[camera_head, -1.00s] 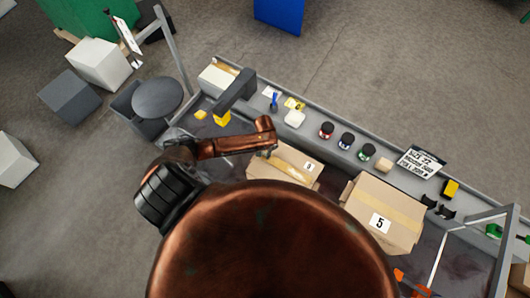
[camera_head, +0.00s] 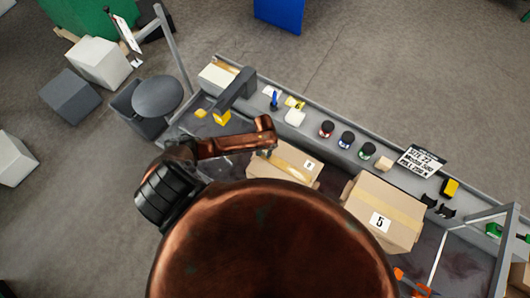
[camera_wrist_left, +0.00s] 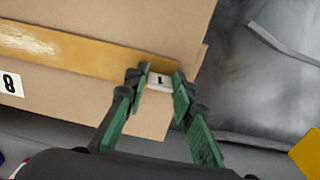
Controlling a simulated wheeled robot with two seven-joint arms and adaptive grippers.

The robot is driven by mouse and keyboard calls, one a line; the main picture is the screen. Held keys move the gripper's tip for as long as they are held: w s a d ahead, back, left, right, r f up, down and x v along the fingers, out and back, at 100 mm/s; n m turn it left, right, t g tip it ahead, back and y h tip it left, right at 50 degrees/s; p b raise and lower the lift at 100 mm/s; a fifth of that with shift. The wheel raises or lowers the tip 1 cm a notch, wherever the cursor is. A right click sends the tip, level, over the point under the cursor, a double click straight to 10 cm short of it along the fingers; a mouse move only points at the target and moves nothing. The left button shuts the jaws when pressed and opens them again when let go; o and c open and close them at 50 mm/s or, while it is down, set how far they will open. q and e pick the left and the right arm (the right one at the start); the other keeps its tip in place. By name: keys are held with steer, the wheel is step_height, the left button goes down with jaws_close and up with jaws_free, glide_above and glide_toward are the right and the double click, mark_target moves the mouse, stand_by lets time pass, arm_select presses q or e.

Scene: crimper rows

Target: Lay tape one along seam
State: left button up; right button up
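My left gripper (camera_head: 268,150) is over the left end of the nearer-left cardboard box (camera_head: 318,180). In the left wrist view, its green-padded fingers (camera_wrist_left: 160,84) are closed around a small pale piece marked "1" (camera_wrist_left: 159,80), which I take as tape one. The piece is at the end of a tan strip (camera_wrist_left: 80,50) running along the box's top seam; whether it touches the box I cannot tell. The box carries a white number label (camera_wrist_left: 10,84). My right gripper is not in view.
A second box labelled "5" (camera_head: 405,205) stands to the right. Small jars (camera_head: 346,140), a white block (camera_head: 295,118) and a printed sign (camera_head: 421,161) line the bench's back strip. A grey post-like fixture (camera_head: 236,90) stands left of the box. A dark stool (camera_head: 157,96) is beyond the bench's left end.

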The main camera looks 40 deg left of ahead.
arm_select(q)
steer(key=o, duration=0.4)
step_height(320, 180, up, 12)
stand_by(0.6)
stand_by(0.4)
